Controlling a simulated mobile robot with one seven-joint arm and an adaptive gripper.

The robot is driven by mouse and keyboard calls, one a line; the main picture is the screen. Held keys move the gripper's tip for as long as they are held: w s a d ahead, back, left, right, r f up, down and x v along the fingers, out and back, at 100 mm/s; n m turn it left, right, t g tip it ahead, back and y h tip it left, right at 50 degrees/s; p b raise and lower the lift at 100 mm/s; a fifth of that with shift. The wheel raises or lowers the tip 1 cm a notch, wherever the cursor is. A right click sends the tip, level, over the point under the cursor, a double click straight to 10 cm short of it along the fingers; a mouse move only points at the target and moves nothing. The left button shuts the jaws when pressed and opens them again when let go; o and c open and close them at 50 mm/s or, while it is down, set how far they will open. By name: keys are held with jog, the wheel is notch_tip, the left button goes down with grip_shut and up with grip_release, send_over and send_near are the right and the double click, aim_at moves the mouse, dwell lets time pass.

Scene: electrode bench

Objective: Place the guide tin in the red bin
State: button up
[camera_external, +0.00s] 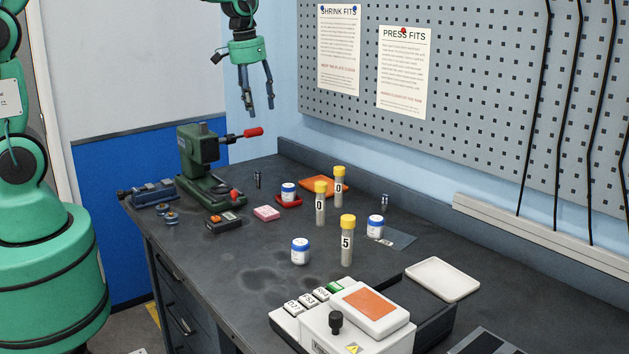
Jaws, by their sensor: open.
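My gripper (257,104) hangs high above the back left of the bench, in front of the wall, open and empty. Three small white tins with blue lids stand upright on the bench. One tin (288,190) is at a small shallow red bin (290,203) and looks to stand in it. A second tin (300,252) stands nearer the front, left of a tube marked 5. The third tin (375,227) stands to the right, beside a dark flat sheet. Their labels are too small to read, so I cannot tell which is the guide tin.
Yellow-capped tubes (347,240) stand mid-bench. An orange tray (322,186) lies behind the red bin, a pink block (266,213) in front. A green press (205,160) stands at left. A white device (358,325) and white tray (442,279) are at front right. The front-left bench is clear.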

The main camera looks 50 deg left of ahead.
jog(key=s+r+t, duration=0.1)
jog(key=s+r, duration=0.7)
jog(key=s, duration=0.2)
jog(key=s+a+r+m+t, duration=0.1)
jog(key=s, duration=1.1)
jog(key=s+r+m+t, duration=0.1)
jog(key=s+r+t, duration=0.1)
jog(key=s, duration=1)
jog(key=shift+a+r, duration=0.2)
jog(key=shift+a, duration=0.2)
jog(key=shift+f+b, duration=0.95)
